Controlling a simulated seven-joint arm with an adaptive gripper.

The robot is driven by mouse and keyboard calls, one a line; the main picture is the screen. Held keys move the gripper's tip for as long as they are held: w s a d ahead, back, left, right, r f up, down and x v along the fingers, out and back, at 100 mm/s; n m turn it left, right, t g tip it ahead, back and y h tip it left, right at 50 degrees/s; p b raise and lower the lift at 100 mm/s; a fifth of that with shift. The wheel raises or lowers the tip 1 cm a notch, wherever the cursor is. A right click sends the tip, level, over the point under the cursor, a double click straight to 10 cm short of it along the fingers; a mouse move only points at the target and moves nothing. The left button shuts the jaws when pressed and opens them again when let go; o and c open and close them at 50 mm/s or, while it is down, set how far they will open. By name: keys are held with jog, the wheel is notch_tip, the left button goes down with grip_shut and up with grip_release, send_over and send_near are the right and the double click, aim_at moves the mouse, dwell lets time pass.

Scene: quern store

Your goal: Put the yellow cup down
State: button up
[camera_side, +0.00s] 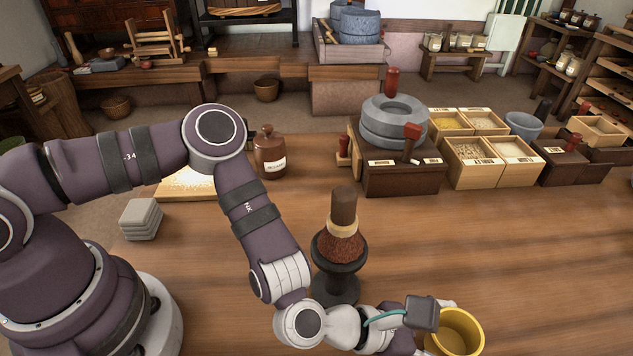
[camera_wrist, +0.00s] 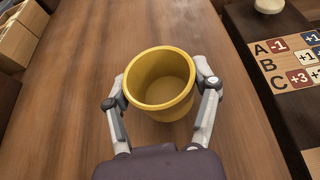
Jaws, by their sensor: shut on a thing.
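The yellow cup (camera_side: 455,333) is at the bottom right of the side view, by the end of my arm. It also shows in the middle of the wrist view (camera_wrist: 160,80), upright and with its empty-looking inside in sight. My gripper (camera_wrist: 160,95) is shut on the cup, with one finger on each side of it below the rim. In the side view my gripper (camera_side: 430,325) is partly hidden by its own wrist parts. Wooden tabletop lies beneath the cup; I cannot tell whether its base touches the wood.
A brush in a dark stand (camera_side: 340,260) stands behind my wrist. A stone quern (camera_side: 393,122) on a dark base and boxes of grain (camera_side: 482,150) stand farther back. A lettered board (camera_wrist: 290,60) lies at the right in the wrist view. The tabletop around the cup is bare.

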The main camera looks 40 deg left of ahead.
jog(key=shift+f, duration=0.85)
jog(key=o, duration=1.2)
jog(key=shift+f, duration=0.1)
jog(key=shift+s+a+r, duration=0.15)
jog(key=shift+s+r, duration=0.05)
jog(key=shift+r, duration=0.05)
jog(key=v, duration=1)
jog(key=shift+s+f, duration=0.15)
jog(key=shift+s+a+r, duration=0.3)
jog(key=shift+a, duration=0.25)
